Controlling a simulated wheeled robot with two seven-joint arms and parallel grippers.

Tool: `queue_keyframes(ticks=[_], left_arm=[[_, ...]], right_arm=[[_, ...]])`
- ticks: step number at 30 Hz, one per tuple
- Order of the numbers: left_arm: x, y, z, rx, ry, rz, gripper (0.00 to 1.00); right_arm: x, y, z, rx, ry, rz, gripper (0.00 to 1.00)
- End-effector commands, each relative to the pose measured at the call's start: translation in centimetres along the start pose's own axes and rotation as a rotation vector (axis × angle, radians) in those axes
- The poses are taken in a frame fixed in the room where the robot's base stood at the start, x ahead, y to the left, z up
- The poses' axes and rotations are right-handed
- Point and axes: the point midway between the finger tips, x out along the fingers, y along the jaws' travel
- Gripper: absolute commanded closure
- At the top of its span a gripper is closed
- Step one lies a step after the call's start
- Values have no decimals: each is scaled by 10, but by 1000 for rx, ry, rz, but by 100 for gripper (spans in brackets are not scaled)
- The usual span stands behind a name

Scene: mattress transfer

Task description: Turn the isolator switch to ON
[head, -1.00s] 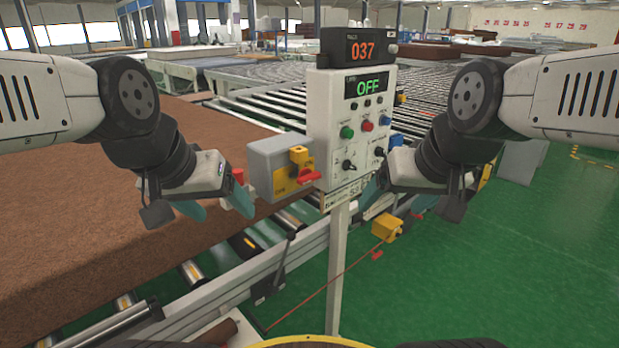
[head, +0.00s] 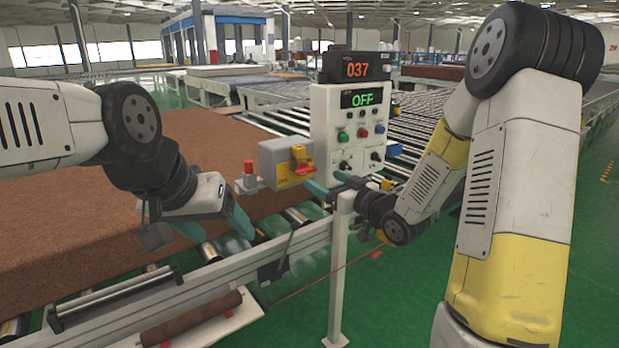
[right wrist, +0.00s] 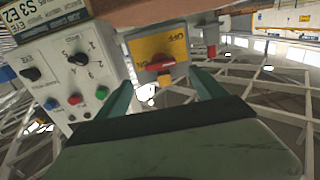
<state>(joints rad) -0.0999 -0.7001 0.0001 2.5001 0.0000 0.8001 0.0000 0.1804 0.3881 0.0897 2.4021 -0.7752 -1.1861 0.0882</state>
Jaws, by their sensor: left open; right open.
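The isolator switch is a grey box with a yellow plate (head: 286,181) and a red handle (head: 303,169), on the left side of the white control panel (head: 322,125). In the right wrist view the red handle (right wrist: 160,66) lies across the yellow plate, between the OFF and ON labels. My right gripper (head: 329,185) is open just below and right of the handle in the head view. In the right wrist view its teal fingers stand on either side of the handle, which appears beyond their tips; contact cannot be told. My left gripper (head: 217,227) is open and empty, over the rollers.
The panel displays OFF (head: 361,98) and 037 (head: 357,70). Knobs and coloured buttons sit close to my right gripper. A red push button (head: 248,168) stands left of the switch box. A brown mattress (head: 60,215) lies on the left. Green floor is clear at front right.

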Motion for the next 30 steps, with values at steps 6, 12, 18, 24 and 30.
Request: queue_keyframes(ticks=[6,12,18,24,30], left_arm=[[0,0,0,0,0,0,30],[0,0,0,0,0,0,30],[0,0,0,0,0,0,30],[0,0,0,0,0,0,30],[0,0,0,0,0,0,30]], right_arm=[[25,-2,-1,2,11,-8,20],[57,-2,-1,2,10,-6,20],[75,-1,-1,2,9,-4,20],[78,-1,-1,2,8,-3,20],[77,-1,-1,2,8,-3,40]])
